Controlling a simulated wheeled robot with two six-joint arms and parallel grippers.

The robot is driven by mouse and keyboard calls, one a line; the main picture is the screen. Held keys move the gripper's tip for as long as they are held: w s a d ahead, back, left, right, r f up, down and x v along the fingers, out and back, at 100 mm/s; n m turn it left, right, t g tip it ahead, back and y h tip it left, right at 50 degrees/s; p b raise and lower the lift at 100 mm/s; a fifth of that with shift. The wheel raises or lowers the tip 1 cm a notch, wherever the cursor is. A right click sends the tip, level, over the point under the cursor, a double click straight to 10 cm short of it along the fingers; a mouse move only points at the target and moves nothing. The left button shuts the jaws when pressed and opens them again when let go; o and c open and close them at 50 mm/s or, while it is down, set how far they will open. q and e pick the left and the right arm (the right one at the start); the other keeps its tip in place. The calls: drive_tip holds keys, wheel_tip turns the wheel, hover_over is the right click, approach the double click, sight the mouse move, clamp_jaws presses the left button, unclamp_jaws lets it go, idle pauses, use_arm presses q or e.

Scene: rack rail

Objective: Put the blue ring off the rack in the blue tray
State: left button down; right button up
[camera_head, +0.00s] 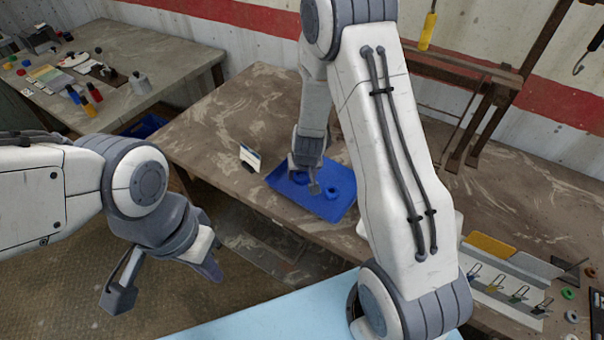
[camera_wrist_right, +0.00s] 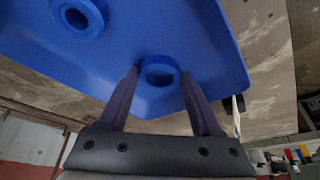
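The blue tray (camera_head: 283,192) lies on the brown table with two blue rings in it. One blue ring (camera_head: 333,192) shows clear of my gripper in the head view; the other is close by my right gripper (camera_head: 308,186). In the right wrist view one blue ring (camera_wrist_right: 160,72) lies on the tray floor between and just past the fingertips, with a small gap on each side. Another ring (camera_wrist_right: 78,17) lies apart at upper left. My right gripper is open and low over the tray. My left gripper (camera_head: 162,284) is open and empty, away from the table.
A rack (camera_head: 505,290) with several hooks stands at right, partly behind my right arm. Small rings (camera_head: 571,316) lie beside it. A small card (camera_head: 250,157) stands left of the tray. A side table (camera_head: 150,75) holds tools.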

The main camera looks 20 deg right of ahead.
drive_tip(key=o, duration=0.4)
